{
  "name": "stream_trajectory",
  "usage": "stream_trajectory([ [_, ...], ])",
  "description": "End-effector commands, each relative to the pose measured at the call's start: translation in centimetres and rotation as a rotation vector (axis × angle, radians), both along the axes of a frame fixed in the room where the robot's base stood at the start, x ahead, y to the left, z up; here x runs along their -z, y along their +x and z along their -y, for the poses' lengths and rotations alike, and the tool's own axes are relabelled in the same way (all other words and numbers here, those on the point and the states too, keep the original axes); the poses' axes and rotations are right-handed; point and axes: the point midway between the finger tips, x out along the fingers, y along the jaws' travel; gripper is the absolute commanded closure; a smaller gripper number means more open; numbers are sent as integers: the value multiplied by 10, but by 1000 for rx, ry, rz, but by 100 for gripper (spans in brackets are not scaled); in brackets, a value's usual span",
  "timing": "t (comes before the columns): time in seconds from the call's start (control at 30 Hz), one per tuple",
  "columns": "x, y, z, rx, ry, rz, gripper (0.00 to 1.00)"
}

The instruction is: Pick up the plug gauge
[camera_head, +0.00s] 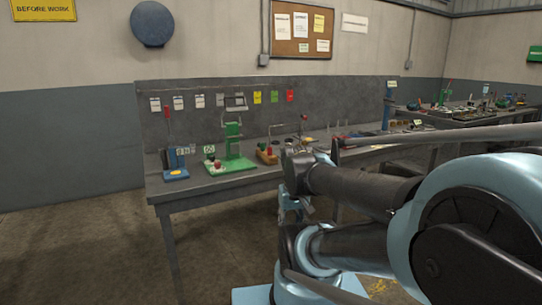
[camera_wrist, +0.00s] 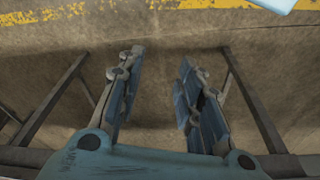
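I cannot pick out the plug gauge for certain; the small tools on the workbench (camera_head: 215,189) in the head view are too small to name surely, and my arm hides part of the bench. My gripper (camera_head: 292,207) hangs in front of the bench's front edge, below the level of its top. In the wrist view my gripper (camera_wrist: 160,72) is open, its two blue-padded fingers well apart with nothing between them.
A blue device (camera_head: 175,168) and a green stand (camera_head: 233,152) occupy the bench's left part. A second crowded bench (camera_head: 470,112) is at the back right. Dark bench legs flank my gripper in the wrist view.

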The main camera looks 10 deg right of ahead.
Motion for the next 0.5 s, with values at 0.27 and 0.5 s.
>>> stream_trajectory([
  [0.27, -25, 7, 0, 99, 34, 10, 57],
  [0.5, -92, 66, -5, 463, 154, -7, 57],
])
